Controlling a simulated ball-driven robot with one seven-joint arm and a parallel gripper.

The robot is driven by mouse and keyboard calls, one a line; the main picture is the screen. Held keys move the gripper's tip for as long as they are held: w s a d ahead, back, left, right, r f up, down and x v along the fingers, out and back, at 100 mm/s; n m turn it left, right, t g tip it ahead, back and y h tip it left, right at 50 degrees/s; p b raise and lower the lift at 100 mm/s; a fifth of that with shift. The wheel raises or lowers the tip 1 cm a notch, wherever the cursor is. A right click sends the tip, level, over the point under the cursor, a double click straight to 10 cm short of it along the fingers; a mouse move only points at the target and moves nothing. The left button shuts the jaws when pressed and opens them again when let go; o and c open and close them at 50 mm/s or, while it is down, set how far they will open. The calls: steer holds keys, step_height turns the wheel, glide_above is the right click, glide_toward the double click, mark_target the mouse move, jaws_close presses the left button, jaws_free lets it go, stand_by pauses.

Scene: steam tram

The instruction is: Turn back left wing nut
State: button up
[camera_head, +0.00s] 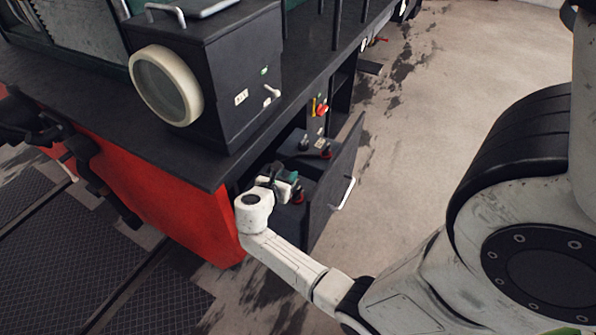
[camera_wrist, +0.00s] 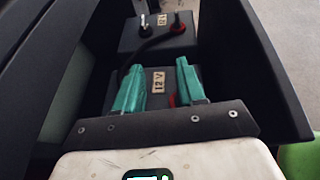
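My gripper (camera_wrist: 160,72) has two green fingers spread apart with a gap between them; nothing shows held. In the head view my gripper (camera_head: 278,184) is inside the open compartment at the machine's lower corner. It is over the nearer dark battery (camera_wrist: 106,82), whose "12 V" label shows between the fingers. A red part (camera_wrist: 172,100) shows beside the right finger, mostly hidden. The farther battery (camera_wrist: 128,36) has a dark terminal with a pale top (camera_wrist: 145,20) at left and a red terminal (camera_wrist: 178,24) at right. I cannot make out a wing nut clearly.
An open dark door (camera_head: 335,185) with a white handle (camera_head: 345,193) stands right of my gripper. The black lamp housing (camera_head: 215,75) and the deck edge overhang the compartment. Dark compartment walls (camera_wrist: 270,80) are close on both sides. The floor at right is clear.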

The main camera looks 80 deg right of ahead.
steer(key=s+a+r+p, duration=0.2)
steer(key=s+p, duration=0.2)
steer(key=shift+s+a+r, duration=0.25)
steer(key=shift+s+a, duration=0.1)
steer(key=shift+a, duration=0.05)
